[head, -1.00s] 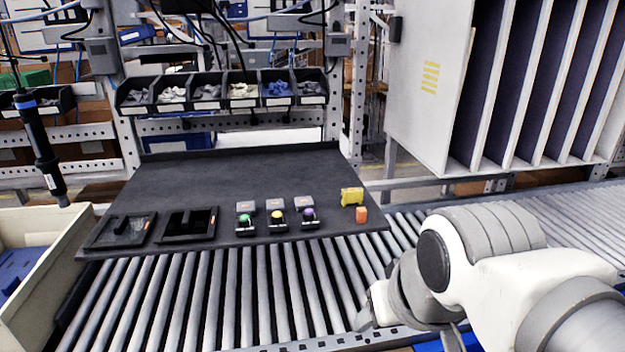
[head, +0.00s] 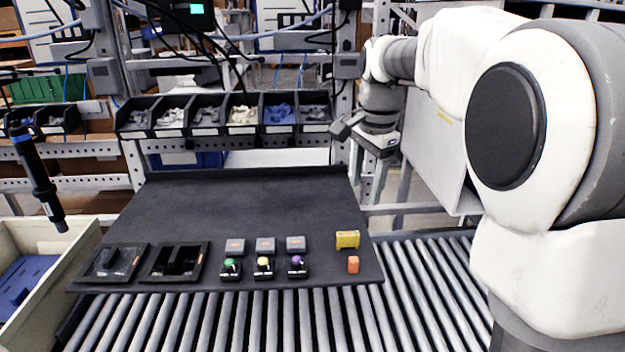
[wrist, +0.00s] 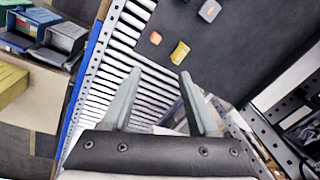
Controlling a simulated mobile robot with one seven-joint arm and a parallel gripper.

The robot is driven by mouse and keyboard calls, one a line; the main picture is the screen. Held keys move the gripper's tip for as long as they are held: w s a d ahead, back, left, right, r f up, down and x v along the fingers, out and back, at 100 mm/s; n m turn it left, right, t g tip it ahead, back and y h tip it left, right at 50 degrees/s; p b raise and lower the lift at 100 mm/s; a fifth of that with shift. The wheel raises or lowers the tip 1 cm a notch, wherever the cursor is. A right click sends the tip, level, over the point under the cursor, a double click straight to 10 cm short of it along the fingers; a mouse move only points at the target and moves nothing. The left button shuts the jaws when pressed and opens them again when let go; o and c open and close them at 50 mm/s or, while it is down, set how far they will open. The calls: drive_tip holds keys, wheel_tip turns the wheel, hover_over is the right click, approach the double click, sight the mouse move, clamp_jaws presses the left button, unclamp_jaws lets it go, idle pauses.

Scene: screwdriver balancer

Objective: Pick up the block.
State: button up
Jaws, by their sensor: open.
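An orange block (head: 353,265) stands on the black mat (head: 250,205) near its front right corner. It also shows in the wrist view (wrist: 155,38). A yellow block-like piece (head: 347,240) lies just behind it; in the wrist view this piece (wrist: 180,54) is beside the orange one, with a small gap. My gripper (wrist: 158,78) is open, with nothing between its two fingers. In the head view my gripper (head: 376,188) is raised beyond the mat's back right corner, apart from both pieces, fingers pointing down.
Three small devices with green (head: 230,264), yellow (head: 264,262) and purple (head: 297,260) knobs stand on the mat, grey blocks behind them. Two black trays (head: 175,262) lie at left. A parts-bin row (head: 225,115) is behind. A screwdriver (head: 38,175) hangs at left. The mat's middle is clear.

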sight(350, 233)
drive_tip(key=w+f+m+g+p, duration=0.25)
drive_tip(key=w+f+m, duration=0.2)
drive_tip(key=w, duration=0.55)
drive_tip(key=shift+m+t, duration=0.35)
drive_tip(key=shift+m, duration=0.1)
wheel_tip(350, 233, down, 11)
drive_tip(key=shift+a+f+p, duration=0.1)
drive_tip(key=shift+a+p, duration=0.05)
drive_tip(key=shift+p, duration=0.85)
drive_tip(key=shift+f+p, duration=0.8)
drive_tip(key=shift+f, duration=1.7)
clamp_jaws()
